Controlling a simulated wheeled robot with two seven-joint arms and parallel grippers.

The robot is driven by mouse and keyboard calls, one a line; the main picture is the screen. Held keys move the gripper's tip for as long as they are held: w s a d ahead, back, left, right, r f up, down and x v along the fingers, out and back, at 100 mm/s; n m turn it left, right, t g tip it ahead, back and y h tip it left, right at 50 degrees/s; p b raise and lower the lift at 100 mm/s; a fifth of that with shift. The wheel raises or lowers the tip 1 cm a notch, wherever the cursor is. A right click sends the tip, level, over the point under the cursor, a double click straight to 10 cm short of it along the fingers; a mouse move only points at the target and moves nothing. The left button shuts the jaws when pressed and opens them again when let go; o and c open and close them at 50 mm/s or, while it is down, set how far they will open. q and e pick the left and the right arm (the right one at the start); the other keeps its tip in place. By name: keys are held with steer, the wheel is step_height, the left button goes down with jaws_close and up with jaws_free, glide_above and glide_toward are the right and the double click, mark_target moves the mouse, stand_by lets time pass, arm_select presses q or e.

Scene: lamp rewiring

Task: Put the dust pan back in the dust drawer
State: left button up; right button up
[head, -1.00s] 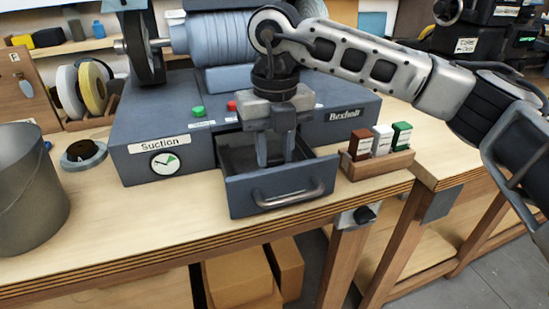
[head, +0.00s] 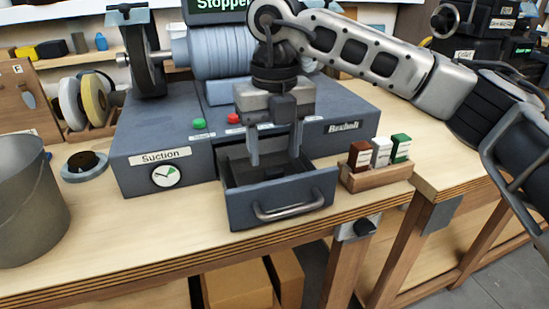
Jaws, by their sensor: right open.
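The dust drawer (head: 281,202) is pulled out from the front of the blue-grey machine base (head: 187,130). Its handle (head: 288,209) faces the front. A dark surface (head: 262,169) shows inside the drawer; I cannot tell whether it is the dust pan or the drawer's own floor. My right gripper (head: 275,158) points down over the back of the drawer. Its two fingers are apart with nothing between them, the tips near the drawer's opening. My left gripper is not in view.
A grey bucket (head: 30,205) stands at the left of the workbench (head: 150,232). A wooden holder with small boxes (head: 378,175) stands close to the drawer's right side. A dark ring (head: 84,165) lies left of the machine. The bench front is clear.

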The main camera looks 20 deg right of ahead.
step_height(320, 180, up, 9)
steer(key=shift+s+f, duration=0.1)
steer(key=shift+f, duration=0.05)
stand_by(0.5)
